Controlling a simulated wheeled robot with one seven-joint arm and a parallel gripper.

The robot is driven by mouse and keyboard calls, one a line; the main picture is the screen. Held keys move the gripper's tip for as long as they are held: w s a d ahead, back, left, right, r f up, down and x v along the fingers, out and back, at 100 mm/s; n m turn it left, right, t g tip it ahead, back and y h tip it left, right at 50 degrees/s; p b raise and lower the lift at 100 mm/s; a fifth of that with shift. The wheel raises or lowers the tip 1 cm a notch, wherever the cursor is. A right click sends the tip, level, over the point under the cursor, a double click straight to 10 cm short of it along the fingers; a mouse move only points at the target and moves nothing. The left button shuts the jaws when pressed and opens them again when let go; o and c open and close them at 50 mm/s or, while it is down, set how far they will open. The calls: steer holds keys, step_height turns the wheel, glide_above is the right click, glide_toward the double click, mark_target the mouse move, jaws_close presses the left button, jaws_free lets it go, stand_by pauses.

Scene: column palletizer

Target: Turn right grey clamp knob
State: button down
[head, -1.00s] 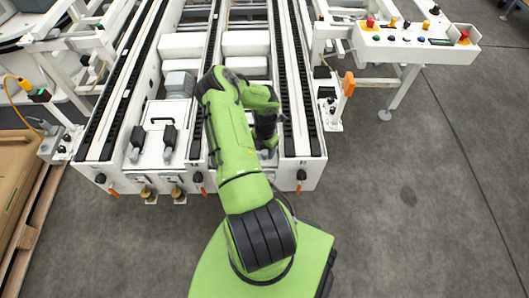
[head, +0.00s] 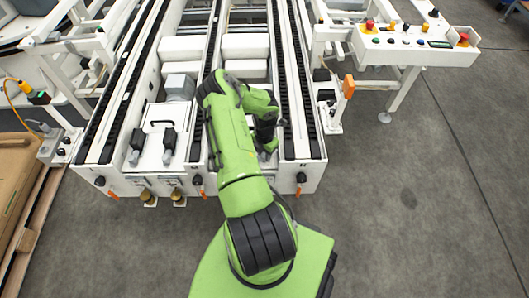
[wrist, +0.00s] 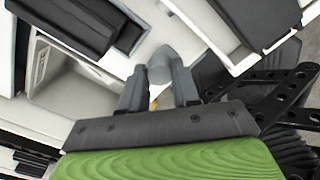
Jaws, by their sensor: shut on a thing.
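The grey clamp knob (wrist: 160,66) shows in the wrist view as a rounded grey piece on a white surface. My gripper (wrist: 159,82) has one finger on each side of it and is shut on it. In the head view my gripper (head: 267,146) points down into the right bay of the white conveyor frame. There my arm hides most of the knob, so its turn angle cannot be told.
The left bay has a white panel (head: 160,137) with dark-handled clamps. White rails with black chains (head: 291,95) run on both sides of my gripper. A control panel (head: 415,42) with buttons stands at the right. The floor at right is clear.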

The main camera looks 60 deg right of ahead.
mark_target(264, 155)
steer(key=m, duration=0.4)
steer(key=m+b, duration=0.1)
steer(key=m, duration=0.3)
steer(key=shift+m+b, duration=0.3)
steer(key=shift+m, duration=0.1)
steer(key=m+b, duration=0.1)
steer(key=m, duration=0.3)
steer(key=shift+m, duration=0.3)
steer(key=shift+m+b, duration=0.8)
steer(key=shift+m, duration=1.4)
steer(key=c, duration=0.8)
jaws_free()
step_height(264, 155, up, 16)
steer(key=p, duration=0.5)
steer(key=shift+f, duration=0.1)
